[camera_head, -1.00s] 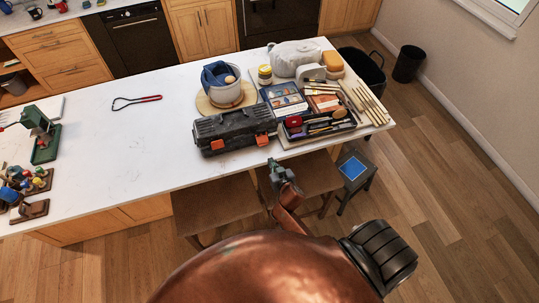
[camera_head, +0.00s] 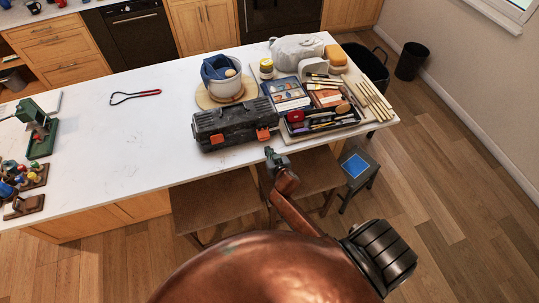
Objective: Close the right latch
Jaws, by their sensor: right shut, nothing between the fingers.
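The black toolbox (camera_head: 232,122) stands near the front edge of the white table, its lid down. Two orange latches are on its front: the left latch (camera_head: 217,139) and the right latch (camera_head: 263,135). The right latch looks larger and stands out more; its exact angle is too small to tell. My right gripper (camera_head: 270,154) is shut and empty, just below and slightly right of the right latch, at the table's front edge. A small gap seems to show between them. My left gripper is not in view.
Right of the toolbox, a black tray (camera_head: 292,137) holds several brushes and tools, close to my right gripper. Stools (camera_head: 214,204) are under the table's front edge.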

